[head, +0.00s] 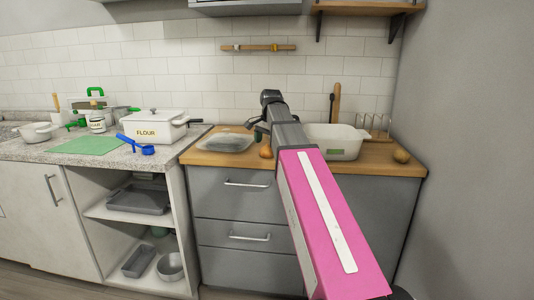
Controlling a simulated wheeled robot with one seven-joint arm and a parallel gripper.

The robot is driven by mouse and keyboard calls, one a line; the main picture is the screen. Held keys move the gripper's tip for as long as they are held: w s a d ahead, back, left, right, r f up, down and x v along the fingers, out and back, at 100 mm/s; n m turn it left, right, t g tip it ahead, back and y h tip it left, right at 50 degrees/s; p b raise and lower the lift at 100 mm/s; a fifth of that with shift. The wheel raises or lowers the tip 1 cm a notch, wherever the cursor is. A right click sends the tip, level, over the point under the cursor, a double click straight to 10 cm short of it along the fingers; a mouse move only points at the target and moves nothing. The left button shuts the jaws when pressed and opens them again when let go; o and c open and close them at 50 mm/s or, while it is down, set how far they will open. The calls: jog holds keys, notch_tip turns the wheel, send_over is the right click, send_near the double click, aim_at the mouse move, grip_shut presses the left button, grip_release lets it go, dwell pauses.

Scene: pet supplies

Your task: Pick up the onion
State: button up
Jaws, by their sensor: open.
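A small orange-brown round thing (265,152), which looks like the onion, sits on the wooden counter (215,158) near its front edge, partly hidden by my arm. My gripper (254,136) points down above the counter, up and to the left of the onion in the picture. It is small and partly hidden by my arm. It is open, and nothing shows between its fingers. I cannot tell its exact distance from the onion.
A clear, low container (228,141) lies left of the onion. A white basin (335,142) and a wire rack (377,129) stand to the right. A white flour box (150,129), blue measuring cups (136,146) and a green board (88,146) occupy the left counter. A shelf (362,6) hangs above.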

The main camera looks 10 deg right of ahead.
jog(key=f, duration=0.4)
jog(key=shift+w+a, duration=0.1)
jog(key=shift+w, duration=0.15)
jog(key=c, duration=1.1)
jog(key=shift+o, duration=0.2)
jog(key=shift+r, duration=0.15)
jog(key=shift+r, duration=0.5)
jog(key=r, duration=0.2)
jog(key=a+r, duration=0.1)
jog(key=shift+s+r, duration=0.3)
jog(key=shift+s, duration=0.1)
jog(key=s+a+r, duration=0.6)
jog(key=a, duration=0.1)
send_near(267, 145)
jog(key=s+d+r, duration=0.2)
jog(key=d+r, duration=0.2)
jog(key=d, duration=0.2)
jog(key=w+d+f, duration=0.1)
jog(key=w+d, duration=0.1)
jog(key=d, duration=0.6)
jog(key=w+d+f, duration=0.1)
jog(key=w+d, duration=0.1)
jog(key=d, duration=0.6)
jog(key=shift+w+f, duration=0.25)
jog(key=shift+w, duration=0.05)
